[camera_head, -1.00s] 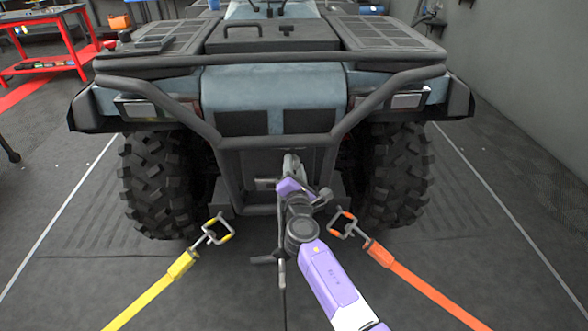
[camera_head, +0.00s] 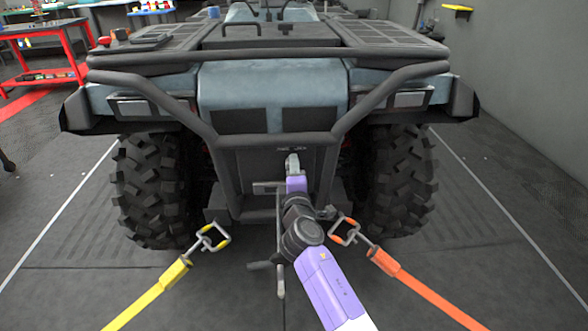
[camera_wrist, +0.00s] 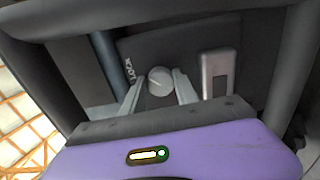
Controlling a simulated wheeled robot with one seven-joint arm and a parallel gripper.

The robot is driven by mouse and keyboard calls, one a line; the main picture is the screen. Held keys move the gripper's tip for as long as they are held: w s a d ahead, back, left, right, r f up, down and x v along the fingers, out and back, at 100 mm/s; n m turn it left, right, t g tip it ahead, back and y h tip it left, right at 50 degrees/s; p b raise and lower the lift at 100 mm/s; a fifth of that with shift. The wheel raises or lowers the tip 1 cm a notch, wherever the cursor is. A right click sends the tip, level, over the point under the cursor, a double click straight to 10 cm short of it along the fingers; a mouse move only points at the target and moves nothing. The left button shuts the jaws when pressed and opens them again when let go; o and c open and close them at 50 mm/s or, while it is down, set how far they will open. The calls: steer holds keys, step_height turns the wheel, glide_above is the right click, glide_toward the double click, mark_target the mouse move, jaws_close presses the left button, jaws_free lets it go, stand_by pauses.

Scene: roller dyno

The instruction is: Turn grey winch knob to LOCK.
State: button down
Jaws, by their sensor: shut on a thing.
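The grey winch knob (camera_wrist: 160,81) is a round knob with a light line across its face, on a dark panel (camera_wrist: 190,45) at the back of the ATV. My gripper (camera_wrist: 158,92) has one finger on each side of the knob and is shut on it. White lettering that seems to read LOCK (camera_wrist: 130,70) shows left of the knob in the wrist view. In the head view my gripper (camera_head: 292,164) is at the panel, below small white lettering (camera_head: 291,149); the knob is hidden there.
Dark bumper tubes (camera_head: 228,170) frame the panel. A pale rectangular fitting (camera_wrist: 217,72) sits right of the knob. A crank-like bar (camera_head: 279,235) hangs below. Yellow (camera_head: 150,295) and orange (camera_head: 430,295) straps with hooks lie on either side. A red bench (camera_head: 45,62) stands far left.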

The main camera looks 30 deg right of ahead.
steer(key=shift+w+a+r, duration=0.2)
steer(key=shift+a+r, duration=0.15)
steer(key=shift+r, duration=0.05)
steer(key=c, duration=1.1)
jaws_free()
steer(key=shift+o, duration=0.9)
steer(key=shift+d+f, duration=0.15)
steer(key=shift+f, duration=0.05)
steer(key=shift+s, duration=0.1)
steer(key=p+v, duration=0.1)
steer(key=v, duration=0.6)
steer(key=shift+s, duration=0.35)
